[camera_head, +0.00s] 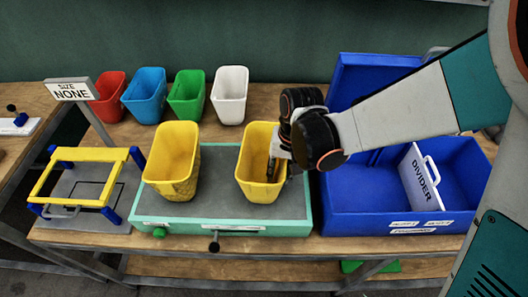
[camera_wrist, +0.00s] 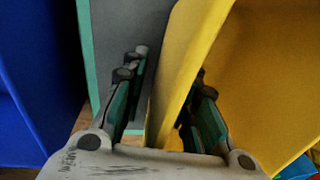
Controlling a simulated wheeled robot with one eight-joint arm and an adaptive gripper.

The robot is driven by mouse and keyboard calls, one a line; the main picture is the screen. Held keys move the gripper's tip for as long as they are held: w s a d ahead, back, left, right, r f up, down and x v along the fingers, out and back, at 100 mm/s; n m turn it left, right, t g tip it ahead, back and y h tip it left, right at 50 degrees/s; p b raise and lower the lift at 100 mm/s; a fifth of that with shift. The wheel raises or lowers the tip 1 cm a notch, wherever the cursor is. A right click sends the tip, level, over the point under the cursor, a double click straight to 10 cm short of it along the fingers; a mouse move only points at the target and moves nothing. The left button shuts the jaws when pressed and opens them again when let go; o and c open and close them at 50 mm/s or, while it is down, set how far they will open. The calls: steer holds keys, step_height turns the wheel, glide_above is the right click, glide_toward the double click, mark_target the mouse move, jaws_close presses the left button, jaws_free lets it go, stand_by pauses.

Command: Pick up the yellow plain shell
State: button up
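The plain yellow shell (camera_head: 262,188) stands upright on the grey top of a green-edged platform. A second yellow shell (camera_head: 172,170) stands to its left and has a textured pattern on its lower part. My gripper (camera_head: 275,168) reaches down at the right wall of the plain shell. In the wrist view, my gripper (camera_wrist: 166,92) is open and straddles the yellow wall (camera_wrist: 190,50), with one finger outside and the other inside the shell. A gap shows between the outer finger and the wall. The inner finger is partly hidden by the wall.
The green-edged platform (camera_head: 225,213) sits between a yellow-and-blue frame (camera_head: 82,155) and a blue crate (camera_head: 345,205) with a white divider (camera_head: 420,180). Red (camera_head: 108,98), blue (camera_head: 146,95), green (camera_head: 187,95) and white (camera_head: 230,95) shells stand behind. A sign (camera_head: 68,90) reads NONE.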

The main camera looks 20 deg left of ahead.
jaws_close()
steer(key=shift+r, duration=0.1)
step_height(320, 180, up, 20)
steer(key=p, duration=1.3)
steer(key=shift+p, duration=0.4)
